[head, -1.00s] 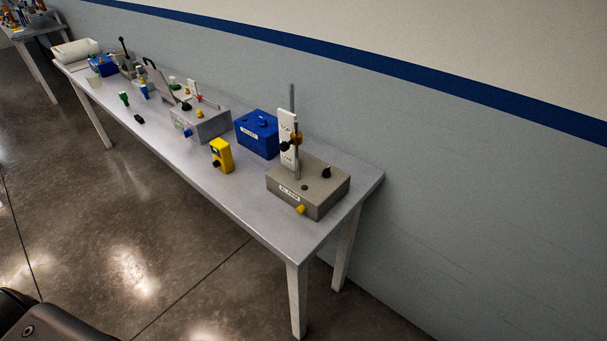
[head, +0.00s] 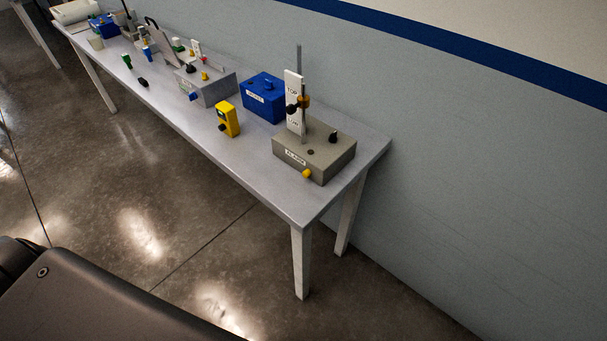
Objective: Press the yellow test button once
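A yellow button (head: 307,174) sticks out low on the front face of a grey box (head: 314,150) with a white label, near the right end of the table. A white strip (head: 293,88) with small print, a grey rod and an orange clamp stand upright at this box. A black knob (head: 334,136) is on its top. Another small yellow knob (head: 204,76) is on a second grey box (head: 212,88) further left. Neither of my grippers is in view.
A long grey table (head: 240,148) runs along the wall. A yellow handheld device (head: 227,119) and a blue box (head: 263,98) stand left of the labelled grey box. Several small items crowd the far left end. The floor in front is clear.

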